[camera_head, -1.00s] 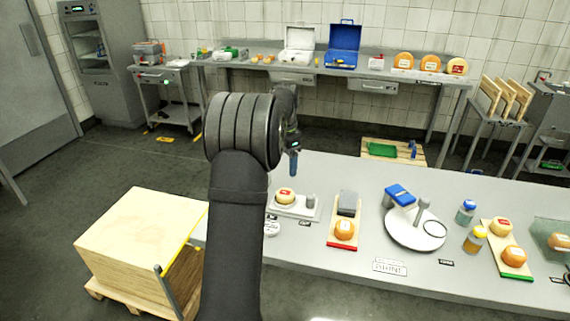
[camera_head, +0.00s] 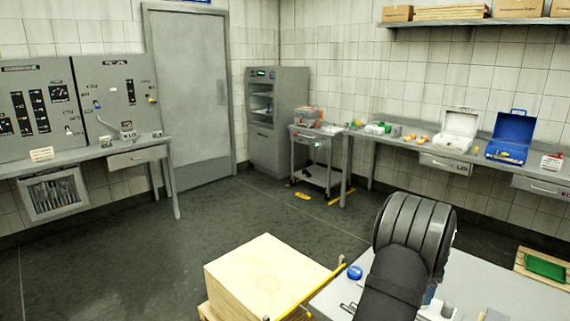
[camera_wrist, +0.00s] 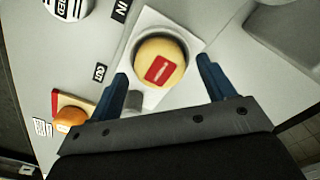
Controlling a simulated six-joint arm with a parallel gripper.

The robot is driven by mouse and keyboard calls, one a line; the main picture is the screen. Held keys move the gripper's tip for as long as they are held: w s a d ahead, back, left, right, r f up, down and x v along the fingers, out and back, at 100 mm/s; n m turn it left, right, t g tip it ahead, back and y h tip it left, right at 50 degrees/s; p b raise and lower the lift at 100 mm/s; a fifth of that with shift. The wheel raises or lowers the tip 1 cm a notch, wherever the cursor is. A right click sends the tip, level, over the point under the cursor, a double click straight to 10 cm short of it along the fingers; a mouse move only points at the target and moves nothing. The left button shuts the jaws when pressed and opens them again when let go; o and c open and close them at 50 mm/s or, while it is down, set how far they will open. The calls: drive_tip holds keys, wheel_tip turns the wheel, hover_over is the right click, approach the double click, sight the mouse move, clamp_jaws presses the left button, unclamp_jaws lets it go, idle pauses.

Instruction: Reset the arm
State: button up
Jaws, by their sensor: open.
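My gripper (camera_wrist: 162,68) is open in the wrist view, its two blue fingers spread wide with nothing held. Beyond the fingertips, framed between them, an orange-yellow cheese wheel (camera_wrist: 150,52) with a red label sits on a white square-based stand (camera_wrist: 184,36). I cannot tell the height of the fingers above it. In the head view my dark arm rises at the lower right and hides most of the gripper and the bench under it.
In the head view a wooden crate (camera_head: 262,275) stands left of the grey bench (camera_head: 500,280). A cart (camera_head: 318,160) and a cabinet (camera_head: 277,120) stand behind. The floor at left is clear.

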drive_tip(key=shift+r, duration=0.95)
